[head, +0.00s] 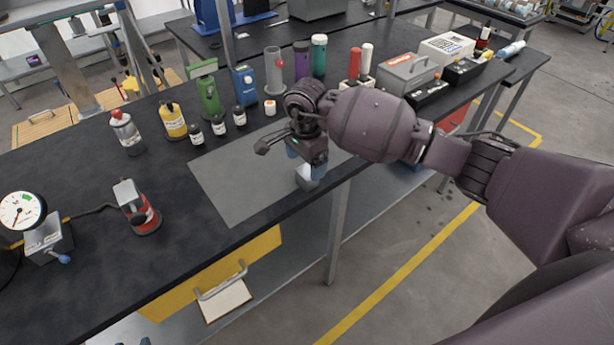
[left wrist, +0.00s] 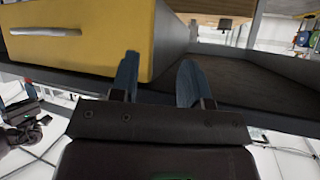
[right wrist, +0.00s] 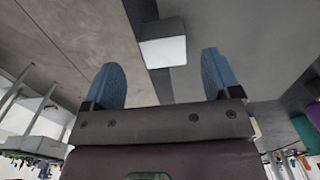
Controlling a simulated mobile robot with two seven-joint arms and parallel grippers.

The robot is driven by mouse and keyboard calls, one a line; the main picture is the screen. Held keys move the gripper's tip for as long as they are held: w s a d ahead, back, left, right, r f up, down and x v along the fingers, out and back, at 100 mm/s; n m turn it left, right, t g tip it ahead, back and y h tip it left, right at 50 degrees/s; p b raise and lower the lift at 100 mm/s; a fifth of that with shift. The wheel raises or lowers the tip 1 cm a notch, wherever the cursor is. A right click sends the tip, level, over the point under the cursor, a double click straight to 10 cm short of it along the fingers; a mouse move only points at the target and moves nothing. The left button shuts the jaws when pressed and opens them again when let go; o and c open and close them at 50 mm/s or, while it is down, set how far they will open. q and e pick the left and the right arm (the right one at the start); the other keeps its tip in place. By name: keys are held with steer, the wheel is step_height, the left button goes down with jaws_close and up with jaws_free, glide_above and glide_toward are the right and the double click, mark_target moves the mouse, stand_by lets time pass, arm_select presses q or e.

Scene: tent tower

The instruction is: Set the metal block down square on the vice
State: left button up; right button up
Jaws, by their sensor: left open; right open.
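A small grey metal block (head: 306,180) rests near the front edge of the bench, by the grey mat (head: 235,185). My right gripper (head: 305,163) is open just above it and partly covers it. In the right wrist view the block (right wrist: 163,50) shows pale beyond the open fingertips, roughly between them, and the fingers do not hold it. A red and grey device (head: 140,212) with a blocky metal top, left of the mat, may be the vice. My left gripper (left wrist: 160,82) is open and empty, in front of a yellow drawer (left wrist: 80,35).
A dial gauge (head: 22,210) on a grey stand is at the far left. Bottles, small jars and a green holder (head: 206,92) line the back of the mat. A grey toolbox (head: 408,73) stands at the right. The bench between mat and red device is clear.

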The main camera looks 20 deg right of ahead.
mark_target(307, 171)
steer(key=shift+w+d+f, duration=0.15)
steer(key=shift+f, duration=1.1)
steer(key=shift+w+d+f, duration=0.1)
steer(key=shift+f, duration=1.15)
steer(key=c, duration=1.2)
steer(key=shift+r, duration=0.1)
steer(key=shift+c, duration=0.2)
